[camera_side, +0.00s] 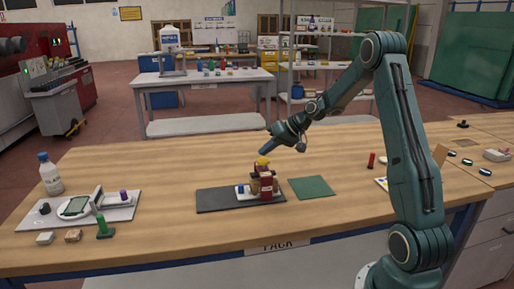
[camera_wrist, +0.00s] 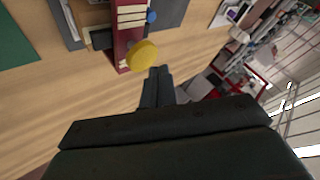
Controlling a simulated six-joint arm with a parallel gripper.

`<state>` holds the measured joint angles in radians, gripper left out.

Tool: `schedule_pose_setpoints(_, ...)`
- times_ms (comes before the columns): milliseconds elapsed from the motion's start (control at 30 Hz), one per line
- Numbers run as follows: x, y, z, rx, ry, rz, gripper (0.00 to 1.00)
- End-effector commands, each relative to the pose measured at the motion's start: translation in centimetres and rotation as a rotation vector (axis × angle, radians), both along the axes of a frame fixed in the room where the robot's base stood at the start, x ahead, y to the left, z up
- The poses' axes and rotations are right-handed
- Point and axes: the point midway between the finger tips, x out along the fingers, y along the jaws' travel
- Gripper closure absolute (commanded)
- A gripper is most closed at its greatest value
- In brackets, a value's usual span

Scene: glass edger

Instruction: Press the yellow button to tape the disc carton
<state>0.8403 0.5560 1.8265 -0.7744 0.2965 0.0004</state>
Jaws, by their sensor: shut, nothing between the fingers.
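The yellow button (camera_side: 262,161) tops a small red taping device (camera_side: 267,185) on the dark mat, near the middle of the bench. In the wrist view the round yellow button (camera_wrist: 143,55) is just beyond my fingertips, beside the red frame (camera_wrist: 128,25). My gripper (camera_side: 268,152) is shut and empty, tilted downward, close to the button on its upper right. In the wrist view my closed fingers (camera_wrist: 158,75) point toward the button; I cannot tell whether they touch it. A brown block, likely the carton (camera_side: 256,186), sits within the device, partly hidden.
A dark mat (camera_side: 215,201) lies under the device, with a green mat (camera_side: 312,187) to its right. At left a tray (camera_side: 120,213) holds small items, with a bottle (camera_side: 50,174) behind it. A red peg (camera_side: 371,160) stands at right. Bare wood surrounds the mats.

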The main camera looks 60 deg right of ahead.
Motion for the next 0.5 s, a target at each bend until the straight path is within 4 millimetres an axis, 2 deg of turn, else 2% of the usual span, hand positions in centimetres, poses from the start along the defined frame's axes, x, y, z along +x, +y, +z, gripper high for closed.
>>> schedule_pose_setpoints(333, 0.02, 0.0, 0.11, -0.001, -0.001, 0.0, 1.0)
schedule_pose_setpoints(500, 0.04, -0.02, 0.81, -0.001, -0.004, 0.0, 1.0)
